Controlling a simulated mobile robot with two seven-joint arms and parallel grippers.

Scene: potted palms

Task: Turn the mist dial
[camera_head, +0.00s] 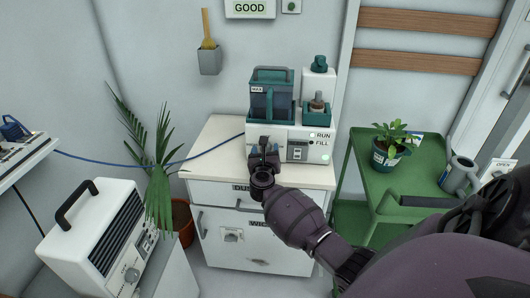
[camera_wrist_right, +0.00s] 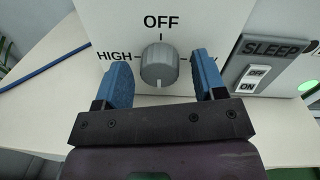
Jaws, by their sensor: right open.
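The mist dial (camera_wrist_right: 158,68) is a round grey knob on the white front of the misting machine (camera_head: 319,151). OFF is printed above it, HIGH to its left, and a partly hidden label to its right. My right gripper (camera_wrist_right: 161,64) is open, with one blue finger on each side of the dial and a visible gap to both. In the head view my right gripper (camera_head: 264,151) is at the machine's left front and hides the dial. My left gripper is not in view.
A SLEEP panel (camera_wrist_right: 270,48) with an OFF/ON switch is close right of the right finger. The machine stands on a white cabinet (camera_head: 213,150) with a blue cable on its left. A green cart (camera_head: 345,178) with a potted plant (camera_head: 385,158) and a watering can (camera_head: 456,177) stands right.

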